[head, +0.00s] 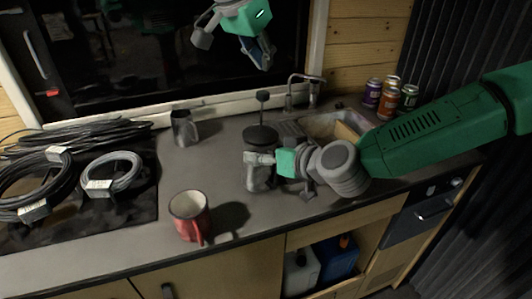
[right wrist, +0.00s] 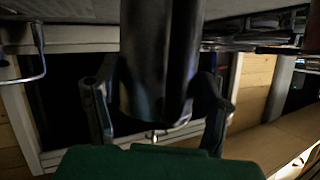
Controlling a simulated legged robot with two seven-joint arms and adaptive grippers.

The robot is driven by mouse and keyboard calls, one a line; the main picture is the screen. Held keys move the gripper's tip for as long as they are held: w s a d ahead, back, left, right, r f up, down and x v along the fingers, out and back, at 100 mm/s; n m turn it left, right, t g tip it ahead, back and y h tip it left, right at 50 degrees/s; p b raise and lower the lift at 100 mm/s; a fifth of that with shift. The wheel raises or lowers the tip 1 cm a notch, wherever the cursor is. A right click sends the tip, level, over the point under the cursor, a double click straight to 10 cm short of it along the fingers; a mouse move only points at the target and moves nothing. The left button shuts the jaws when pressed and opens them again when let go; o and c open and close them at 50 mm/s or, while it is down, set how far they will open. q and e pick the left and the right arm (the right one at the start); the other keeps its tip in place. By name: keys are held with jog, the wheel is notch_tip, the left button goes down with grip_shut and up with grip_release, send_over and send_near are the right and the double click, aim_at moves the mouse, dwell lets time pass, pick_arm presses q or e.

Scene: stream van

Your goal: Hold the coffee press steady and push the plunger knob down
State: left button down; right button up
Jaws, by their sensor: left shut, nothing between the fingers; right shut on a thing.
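The coffee press (head: 261,137) stands upright on the counter, with a dark lid and grey body. Its plunger knob (head: 263,96) stands high on a thin rod above the lid. My right gripper (head: 265,162) is shut on the press body from the right side, hiding part of it. In the right wrist view the dark press body (right wrist: 160,50) sits between the two fingers of my right gripper (right wrist: 157,105). My left gripper (head: 261,52) is shut and empty, above the knob at the top of the head view, apart from it.
A red mug (head: 190,217) stands at the front of the counter (head: 130,245). A grey metal cup (head: 185,127) stands behind it. Coiled cables (head: 110,172) lie at left. A sink (head: 335,124) with a tap (head: 302,88) and several cans (head: 390,92) are at right.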

aim_at(266, 92)
pick_arm(q)
jog(key=shift+f, duration=1.3)
pick_arm(e)
jog(key=shift+f, duration=0.2)
pick_arm(q)
jog(key=shift+f, duration=0.1)
pick_arm(e)
jog(key=shift+s, duration=0.1)
pick_arm(q)
jog(key=shift+f, duration=4)
jog(key=shift+r, duration=2.6)
pick_arm(e)
jog(key=shift+d, duration=0.1)
jog(key=o, duration=1.7)
jog(key=shift+o, duration=0.2)
jog(key=shift+r, duration=0.1)
